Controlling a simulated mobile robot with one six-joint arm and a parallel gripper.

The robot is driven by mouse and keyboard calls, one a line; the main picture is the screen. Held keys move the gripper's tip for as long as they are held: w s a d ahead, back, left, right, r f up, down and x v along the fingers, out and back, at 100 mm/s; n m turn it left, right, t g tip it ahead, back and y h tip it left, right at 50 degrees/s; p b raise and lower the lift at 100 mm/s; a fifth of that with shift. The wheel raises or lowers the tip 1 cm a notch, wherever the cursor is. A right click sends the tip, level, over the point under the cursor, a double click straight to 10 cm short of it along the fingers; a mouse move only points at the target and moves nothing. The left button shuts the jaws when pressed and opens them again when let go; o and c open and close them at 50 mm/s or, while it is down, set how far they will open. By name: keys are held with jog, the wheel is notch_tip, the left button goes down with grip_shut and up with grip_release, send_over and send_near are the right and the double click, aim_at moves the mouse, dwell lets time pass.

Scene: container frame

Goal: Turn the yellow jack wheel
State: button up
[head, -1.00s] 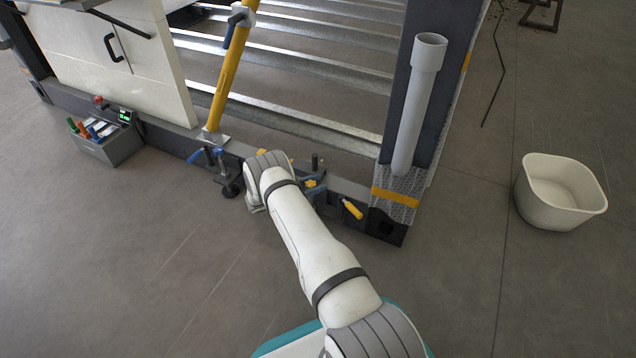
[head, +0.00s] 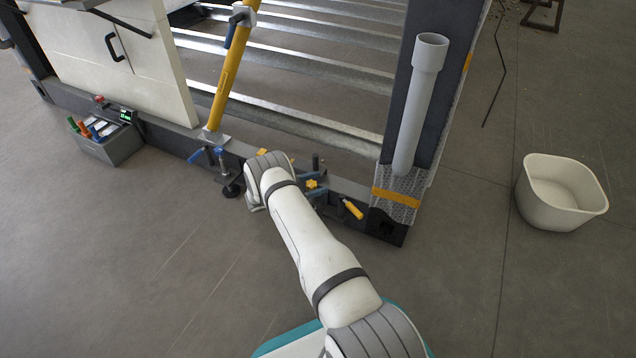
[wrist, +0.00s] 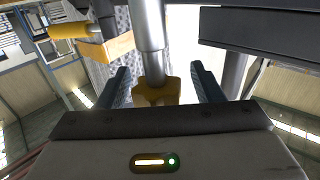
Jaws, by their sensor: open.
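The yellow jack wheel (wrist: 158,94) shows in the wrist view as a lobed yellow piece at the end of a grey rod (wrist: 150,30). My gripper (wrist: 160,72) is open, with one dark finger on each side of the wheel in that view. I cannot tell whether either finger touches it. In the head view, my wrist hides the gripper. A small yellow star knob (head: 312,184) and a yellow piece (head: 262,151) show close to my wrist on the frame's lower beam; I cannot tell which is the wheel.
A yellow-handled part (head: 353,209) sticks out from the beam to the right. A grey pipe (head: 415,105) stands at the corner post. Blue-handled clamps (head: 212,158) and a grey tool box (head: 122,146) are to the left. A white tub (head: 560,205) stands on clear floor.

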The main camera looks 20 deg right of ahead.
jog(key=shift+a, duration=0.1)
jog(key=a+p, duration=0.1)
jog(key=a, duration=0.6)
jog(key=shift+w+a+p, duration=0.3)
jog(key=shift+p, duration=0.1)
